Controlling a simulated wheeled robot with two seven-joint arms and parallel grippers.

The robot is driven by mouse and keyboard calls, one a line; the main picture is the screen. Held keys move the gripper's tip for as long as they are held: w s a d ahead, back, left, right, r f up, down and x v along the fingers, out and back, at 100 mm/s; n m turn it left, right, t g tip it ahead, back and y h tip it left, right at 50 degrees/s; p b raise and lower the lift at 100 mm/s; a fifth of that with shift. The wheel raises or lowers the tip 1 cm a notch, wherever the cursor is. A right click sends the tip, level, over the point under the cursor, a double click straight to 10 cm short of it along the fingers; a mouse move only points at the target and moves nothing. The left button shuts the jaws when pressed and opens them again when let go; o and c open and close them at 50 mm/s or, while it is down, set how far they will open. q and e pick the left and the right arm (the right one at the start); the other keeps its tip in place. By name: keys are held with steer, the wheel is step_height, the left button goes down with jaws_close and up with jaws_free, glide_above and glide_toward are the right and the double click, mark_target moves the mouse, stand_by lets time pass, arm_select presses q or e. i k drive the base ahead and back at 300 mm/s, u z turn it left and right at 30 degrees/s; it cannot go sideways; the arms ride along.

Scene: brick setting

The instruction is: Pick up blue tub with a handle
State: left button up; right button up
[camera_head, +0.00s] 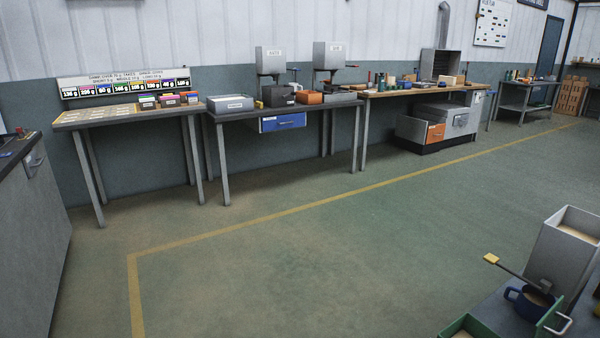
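A dark blue tub with a handle (527,305) stands at the lower right, on a grey surface below a grey metal hopper (568,247). Its handle loop shows on its left side, and something brown shows inside it. A lever with a yellow end (491,259) reaches from the hopper area above the tub. Neither of my grippers is in view.
A green tray (468,327) is cut off at the bottom edge near the tub. Benches stand along the far wall, one with a blue drawer (283,122). A grey cabinet (30,230) stands at left. The middle floor is clear, with a yellow line (250,220).

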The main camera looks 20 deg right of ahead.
mark_target(531, 304)
steer(key=z, duration=0.2)
steer(key=i, duration=2.5)
steer(key=z, duration=0.85)
steer(key=i, duration=1.75)
steer(key=z, duration=2)
steer(key=i, duration=0.9)
steer(key=z, duration=0.7)
